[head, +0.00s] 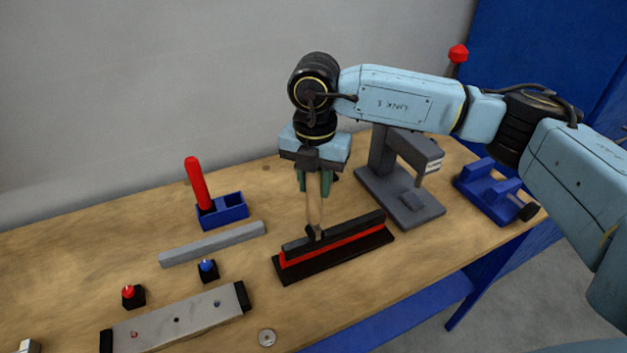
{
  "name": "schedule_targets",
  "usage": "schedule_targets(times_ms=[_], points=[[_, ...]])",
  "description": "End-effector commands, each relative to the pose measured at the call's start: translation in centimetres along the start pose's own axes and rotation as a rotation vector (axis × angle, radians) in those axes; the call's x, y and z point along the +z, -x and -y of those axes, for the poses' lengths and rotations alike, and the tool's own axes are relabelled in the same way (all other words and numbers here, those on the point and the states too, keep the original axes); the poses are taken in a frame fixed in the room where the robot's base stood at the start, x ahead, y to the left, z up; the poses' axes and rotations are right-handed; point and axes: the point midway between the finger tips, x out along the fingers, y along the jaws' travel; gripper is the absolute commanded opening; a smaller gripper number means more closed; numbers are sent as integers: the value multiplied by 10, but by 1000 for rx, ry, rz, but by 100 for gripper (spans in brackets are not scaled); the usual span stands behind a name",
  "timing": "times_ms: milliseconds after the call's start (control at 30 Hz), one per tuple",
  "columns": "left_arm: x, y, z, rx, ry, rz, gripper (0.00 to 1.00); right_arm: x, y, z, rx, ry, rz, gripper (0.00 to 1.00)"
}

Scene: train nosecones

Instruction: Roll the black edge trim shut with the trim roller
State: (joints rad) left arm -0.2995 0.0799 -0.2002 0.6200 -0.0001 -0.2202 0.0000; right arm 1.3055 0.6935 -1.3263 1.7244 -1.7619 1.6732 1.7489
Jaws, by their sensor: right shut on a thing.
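The black edge trim (335,234) lies along a red strip on a dark base (381,240), near the middle of the bench. The trim roller (314,206) has a light wooden handle and a dark head at its lower end. My right gripper (314,188) is shut on the handle from above and holds the roller roughly upright. The roller's head is at the top of the trim, left of its middle, and seems to touch it. Whether the trim is closed along its length cannot be told. My left gripper is not in view.
A grey press (400,190) stands right of the trim, with a blue vise (490,190) beyond it. To the left are a blue holder (222,211) with a red-handled tool, a grey bar (212,244), two buttons and a metal plate (180,320). A washer (267,338) lies near the front.

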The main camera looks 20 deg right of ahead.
Motion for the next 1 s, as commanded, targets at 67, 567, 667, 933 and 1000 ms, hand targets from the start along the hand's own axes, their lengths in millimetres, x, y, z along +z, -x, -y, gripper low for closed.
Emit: schedule_targets(times_ms=[67,567,667,933,1000], points=[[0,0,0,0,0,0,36,1,-1,1,-2,-1,-1,4],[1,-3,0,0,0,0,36,18,-1,18,-3,-2,0,4],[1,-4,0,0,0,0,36,20,0,20,-2,-1,-1,4],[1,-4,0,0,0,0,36,20,-1,20,-1,0,-1,4],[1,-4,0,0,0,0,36,20,-1,20,-1,0,-1,4]])
